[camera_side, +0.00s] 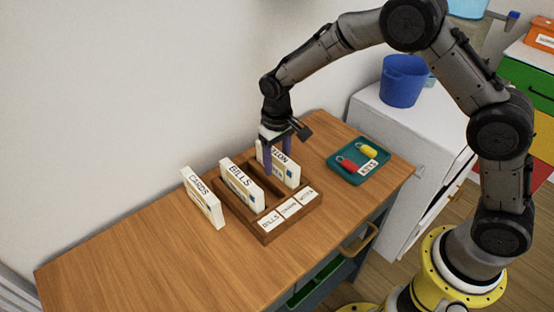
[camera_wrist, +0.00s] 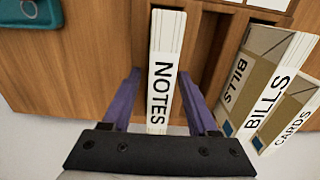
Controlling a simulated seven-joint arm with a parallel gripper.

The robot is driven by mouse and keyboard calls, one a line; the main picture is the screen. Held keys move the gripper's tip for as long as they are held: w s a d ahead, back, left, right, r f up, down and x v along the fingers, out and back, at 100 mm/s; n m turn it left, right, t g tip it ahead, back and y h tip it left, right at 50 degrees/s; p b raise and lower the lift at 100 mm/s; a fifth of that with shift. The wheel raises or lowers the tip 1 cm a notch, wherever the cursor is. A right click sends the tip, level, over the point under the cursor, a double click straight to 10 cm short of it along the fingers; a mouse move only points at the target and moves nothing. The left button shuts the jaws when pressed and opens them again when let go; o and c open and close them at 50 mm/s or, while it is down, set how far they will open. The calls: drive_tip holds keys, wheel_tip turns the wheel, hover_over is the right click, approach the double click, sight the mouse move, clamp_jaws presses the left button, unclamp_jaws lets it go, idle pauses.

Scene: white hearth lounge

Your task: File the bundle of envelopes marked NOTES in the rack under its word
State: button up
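The NOTES bundle (camera_side: 279,168) is a white stack of envelopes standing upright in the right-hand slot of the dark wooden rack (camera_side: 264,234). Its marked edge (camera_wrist: 163,85) faces up in the wrist view. My gripper (camera_side: 279,160) is above the rack at this bundle. Its purple fingers (camera_wrist: 162,90) are open, one on each side of the bundle, with gaps showing. The BILLS bundle (camera_side: 240,182) stands in the left slot. The middle slot looks empty. Small word labels line the rack's front; the left one reads BILLS and the right one appears to read NOTES.
The CARDS bundle (camera_side: 203,198) stands on the wooden table (camera_side: 130,255) left of the rack. A teal tray (camera_side: 345,172) with red and yellow items lies to the right. The table's left part is clear. A white wall (camera_side: 120,100) rises behind.

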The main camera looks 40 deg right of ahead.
wheel_tip(320, 180, up, 12)
drive_tip(key=shift+f, duration=0.2)
drive_tip(key=s+d+r+t, duration=0.3)
drive_tip(key=s+d+r, duration=0.3)
drive_tip(key=s+r, duration=0.55)
drive_tip(key=s+d+f+t, duration=0.1)
drive_tip(key=s+d, duration=0.1)
drive_tip(key=s, duration=0.7)
drive_tip(key=s+d+f+t, duration=0.1)
drive_tip(key=s+d, duration=0.1)
drive_tip(key=s, duration=0.7)
drive_tip(key=shift+f+t, duration=0.15)
drive_tip(key=shift+t, duration=0.15)
